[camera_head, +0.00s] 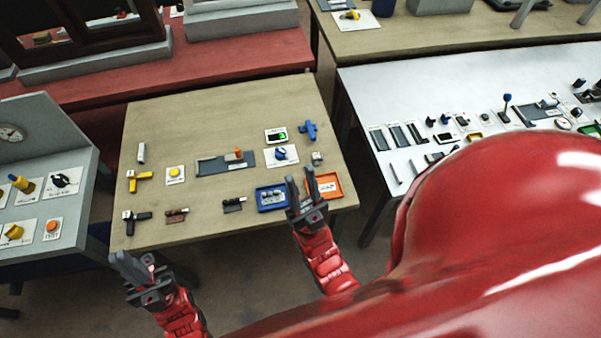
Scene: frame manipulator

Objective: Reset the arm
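My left gripper (136,265) is at the lower left, off the front edge of the wooden table (215,212). Its dark fingers point up and to the left, and I cannot tell the gap between them. My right gripper (301,187) is over the table's front right part, between a blue tray (259,205) and an orange tray (337,186). Its two fingers are apart with nothing seen between them. It hides part of the orange tray. My red arms (325,262) reach in from below.
On the table are a yellow tool (139,179), a black tool (136,218), a yellow button (175,174), a grey slide unit (212,167), a blue knob (281,153) and a blue tool (309,130). A grey panel bench (25,259) stands left and a white table (401,92) right.

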